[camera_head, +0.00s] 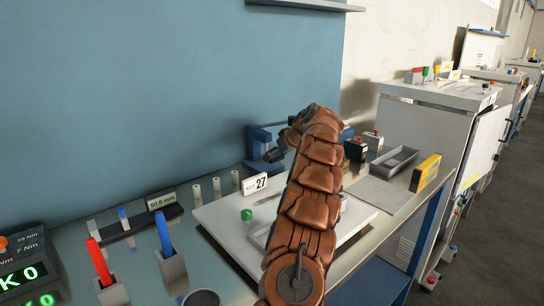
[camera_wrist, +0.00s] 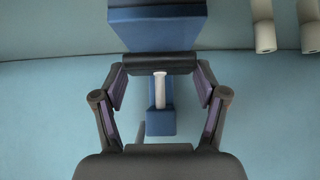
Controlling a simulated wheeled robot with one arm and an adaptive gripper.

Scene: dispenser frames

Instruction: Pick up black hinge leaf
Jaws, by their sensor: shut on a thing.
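The black hinge leaf (camera_wrist: 160,63) is a dark, wide bar lying across the space between my fingers in the wrist view. My gripper (camera_wrist: 160,72) is shut on it, with one finger at each end. A blue dispenser frame (camera_wrist: 165,30) stands right behind the leaf, with a white peg (camera_wrist: 159,90) below it. I cannot tell whether the leaf still touches the frame. In the head view my gripper (camera_head: 277,152) is beside the blue frame (camera_head: 258,138) at the back of the bench; my arm hides part of that area, and the leaf cannot be made out there.
White cylinders (camera_head: 216,188) stand along the wall, left of the frame. A white board (camera_head: 215,215) with a sign reading 27 (camera_head: 255,184) lies in front. A grey tray (camera_head: 394,160) is at the right. Red and blue markers (camera_head: 99,262) stand in holders at the left.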

